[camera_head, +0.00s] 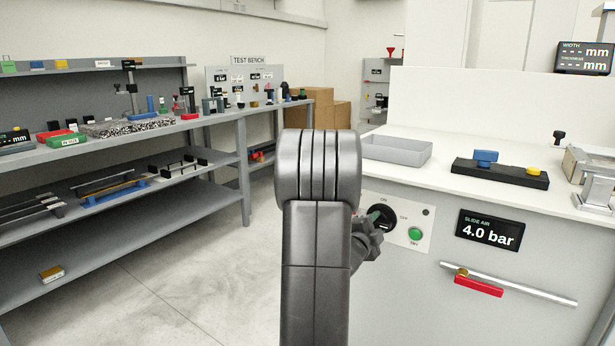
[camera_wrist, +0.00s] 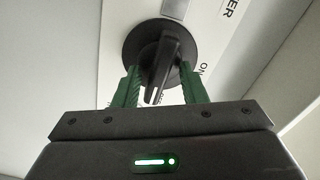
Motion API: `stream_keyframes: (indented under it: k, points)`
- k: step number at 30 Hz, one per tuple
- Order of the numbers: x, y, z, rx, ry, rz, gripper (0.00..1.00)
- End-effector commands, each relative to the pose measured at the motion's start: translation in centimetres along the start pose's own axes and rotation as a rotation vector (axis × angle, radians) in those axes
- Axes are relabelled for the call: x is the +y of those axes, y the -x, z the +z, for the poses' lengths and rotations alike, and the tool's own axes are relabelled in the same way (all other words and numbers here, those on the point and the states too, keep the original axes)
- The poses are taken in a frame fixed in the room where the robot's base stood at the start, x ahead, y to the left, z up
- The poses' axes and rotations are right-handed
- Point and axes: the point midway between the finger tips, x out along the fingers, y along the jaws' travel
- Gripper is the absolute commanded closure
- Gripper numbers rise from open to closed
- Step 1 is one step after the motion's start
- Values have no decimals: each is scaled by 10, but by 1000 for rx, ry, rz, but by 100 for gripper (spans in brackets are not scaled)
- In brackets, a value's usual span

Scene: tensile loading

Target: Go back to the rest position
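My gripper (camera_wrist: 158,70) has green fingers, one on each side of the black rotary knob (camera_wrist: 166,58). The fingers look spread apart, with a gap beside the knob's handle, so the gripper is open and empty. In the head view my gripper (camera_head: 374,219) is mostly hidden behind my own dark arm, close to the knob (camera_head: 384,212) on the white switch panel (camera_head: 416,214). The knob's handle is tilted in the wrist view, and the "ON" label is at its right.
A green button (camera_head: 415,233) is right of the knob. A grey tray (camera_head: 397,150) stands on top. Shelving is at left, with open floor (camera_head: 190,285) between.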

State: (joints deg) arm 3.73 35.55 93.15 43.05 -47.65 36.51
Motion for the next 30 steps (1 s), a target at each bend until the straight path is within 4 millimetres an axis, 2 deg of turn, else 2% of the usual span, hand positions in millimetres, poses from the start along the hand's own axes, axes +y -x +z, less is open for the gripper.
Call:
stream_keyframes:
  k: [18,30]
  points:
    - [-4,0,-1,-1,298,2,62]
    - [-2,0,0,1,354,-1,62]
